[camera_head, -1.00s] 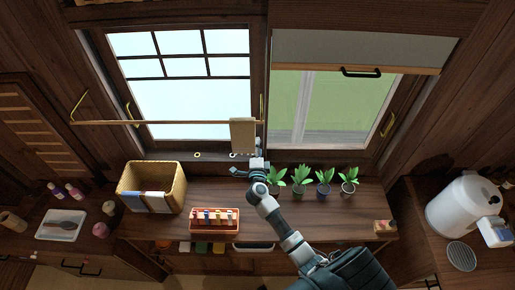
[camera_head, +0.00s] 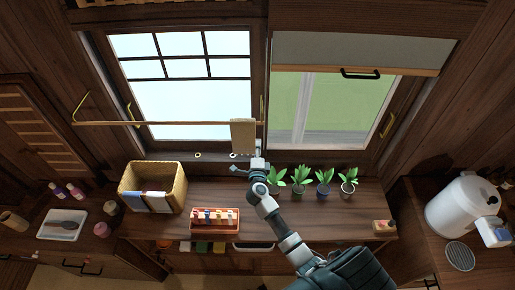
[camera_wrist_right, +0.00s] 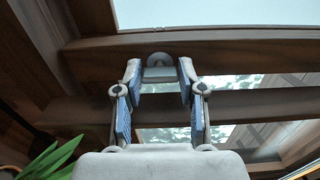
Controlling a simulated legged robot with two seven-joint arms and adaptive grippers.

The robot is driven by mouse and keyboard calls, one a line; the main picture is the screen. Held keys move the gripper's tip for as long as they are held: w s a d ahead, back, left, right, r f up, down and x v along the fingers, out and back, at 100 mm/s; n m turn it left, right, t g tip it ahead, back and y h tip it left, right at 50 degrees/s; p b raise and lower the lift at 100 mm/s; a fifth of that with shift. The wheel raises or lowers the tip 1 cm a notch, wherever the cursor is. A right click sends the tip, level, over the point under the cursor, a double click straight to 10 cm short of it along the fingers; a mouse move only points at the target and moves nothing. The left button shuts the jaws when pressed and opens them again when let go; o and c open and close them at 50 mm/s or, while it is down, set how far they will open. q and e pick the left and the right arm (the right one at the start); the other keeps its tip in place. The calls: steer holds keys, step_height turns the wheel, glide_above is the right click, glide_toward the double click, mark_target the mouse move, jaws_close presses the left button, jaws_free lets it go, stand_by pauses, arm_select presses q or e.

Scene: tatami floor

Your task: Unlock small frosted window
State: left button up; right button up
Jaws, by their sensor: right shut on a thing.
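The pale, frosted-looking window (camera_head: 190,100) with dark muntins stands at the back left in the head view. A small grey latch-like piece (camera_wrist_right: 159,72) sits on a wooden window frame bar (camera_wrist_right: 230,57) in the wrist view. My right gripper (camera_head: 257,161) reaches up to the sill at the lower right corner of this window. In the head view the latch is too small to make out. My left gripper is not in view.
A rail with a hanging towel (camera_head: 243,133) crosses the window just above my right gripper. Several potted plants (camera_head: 323,183) stand right of it on the counter. A basket (camera_head: 172,178) and a red tray of bottles (camera_head: 213,228) stand left of my arm.

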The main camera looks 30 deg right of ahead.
steer(key=o, duration=1.1)
steer(key=shift+f, duration=0.15)
steer(key=shift+o, duration=0.2)
steer(key=v, duration=1.2)
